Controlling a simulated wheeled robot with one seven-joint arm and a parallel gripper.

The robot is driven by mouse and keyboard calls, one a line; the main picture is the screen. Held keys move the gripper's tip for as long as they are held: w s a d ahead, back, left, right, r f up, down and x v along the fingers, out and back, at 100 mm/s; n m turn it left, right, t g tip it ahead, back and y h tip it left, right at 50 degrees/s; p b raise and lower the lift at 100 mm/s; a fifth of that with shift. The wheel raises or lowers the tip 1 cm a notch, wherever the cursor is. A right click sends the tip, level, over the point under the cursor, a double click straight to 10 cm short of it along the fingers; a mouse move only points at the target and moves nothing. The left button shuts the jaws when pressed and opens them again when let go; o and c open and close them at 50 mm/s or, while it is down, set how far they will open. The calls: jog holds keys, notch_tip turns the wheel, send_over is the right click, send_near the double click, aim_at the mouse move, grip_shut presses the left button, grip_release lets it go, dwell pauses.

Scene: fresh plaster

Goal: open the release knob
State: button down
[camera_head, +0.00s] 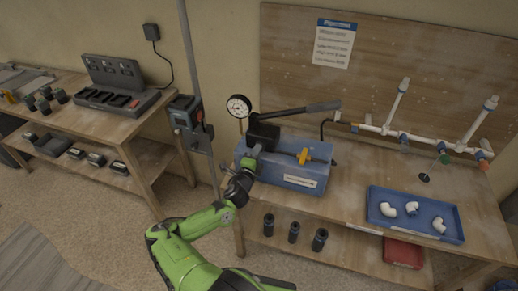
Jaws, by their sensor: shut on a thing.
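A blue hand-pump unit (305,178) with a long dark lever (310,108) stands on the right bench. A round white gauge (238,106) rises at its left end. A yellow-orange valve handle (303,156) is on the tank's top, right of my arm. My gripper (259,139) is at the dark block at the pump's left end, reached by my green arm from the front. It is shut on a small part there, which I take for the release knob. The knob and the fingertips are hidden, so I cannot tell how far it is turned.
A blue tray (376,215) with white elbow fittings sits at the bench's front right. White pipework (375,129) stands behind it. Black cylinders (294,232) and a red case (402,253) are on the lower shelf. A pole (190,60) rises left of the bench.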

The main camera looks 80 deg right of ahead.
jog(key=c, duration=1.1)
grip_release()
jog(key=a, duration=0.8)
jog(key=w+a+p, duration=0.1)
jog(key=a, duration=0.3)
